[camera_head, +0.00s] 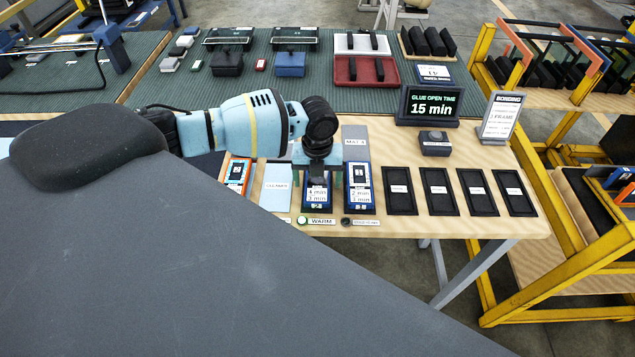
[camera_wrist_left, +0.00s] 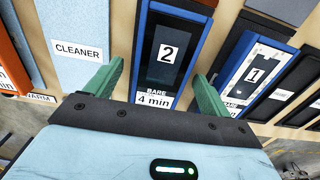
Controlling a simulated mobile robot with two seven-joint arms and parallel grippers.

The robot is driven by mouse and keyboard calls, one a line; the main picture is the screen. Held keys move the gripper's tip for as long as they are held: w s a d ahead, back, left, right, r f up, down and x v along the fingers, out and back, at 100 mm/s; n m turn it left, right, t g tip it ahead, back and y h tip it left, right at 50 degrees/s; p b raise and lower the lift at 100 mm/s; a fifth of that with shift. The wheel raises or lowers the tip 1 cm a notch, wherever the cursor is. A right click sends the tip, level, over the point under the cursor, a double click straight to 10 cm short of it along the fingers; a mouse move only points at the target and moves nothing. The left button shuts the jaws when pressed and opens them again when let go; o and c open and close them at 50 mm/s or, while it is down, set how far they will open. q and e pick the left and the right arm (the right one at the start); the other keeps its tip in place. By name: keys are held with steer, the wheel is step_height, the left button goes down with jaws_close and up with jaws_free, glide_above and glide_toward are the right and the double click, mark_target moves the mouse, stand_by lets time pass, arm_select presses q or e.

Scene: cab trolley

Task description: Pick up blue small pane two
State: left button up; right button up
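The blue small pane two (camera_wrist_left: 168,62) has a blue frame, a dark middle with a white "2" label, and a "BARE 4 min" tag. It stands in the middle of the left wrist view; in the head view its lower part (camera_head: 317,193) shows under my left gripper. My left gripper (camera_wrist_left: 158,70) is open, with one green finger on each side of the pane and nothing held. In the head view the gripper (camera_head: 319,172) points down over the pane and hides its upper part. I cannot tell whether the fingers touch it. My right gripper is not in view.
An orange-framed pane (camera_head: 237,174) lies further left. Several black trays (camera_head: 438,191) line the table's right. A display (camera_head: 430,105) stands behind them.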

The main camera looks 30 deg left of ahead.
mark_target(319, 182)
arm_select(q)
steer(key=c, duration=1.2)
steer(key=shift+o, duration=0.2)
steer(key=shift+w+r, duration=0.1)
steer(key=shift+r, duration=0.75)
steer(key=shift+s+d+r, duration=0.1)
steer(key=shift+d+r, duration=0.05)
steer(key=shift+r, duration=0.35)
steer(key=shift+s+d+r, duration=0.1)
steer(key=shift+d+r, duration=0.05)
steer(key=shift+r, duration=0.35)
steer(key=s+d+r, duration=0.1)
steer(key=s+d, duration=0.7)
steer(key=d, duration=0.4)
steer(key=shift+s+d+r, duration=0.2)
steer(key=shift+s+d, duration=0.15)
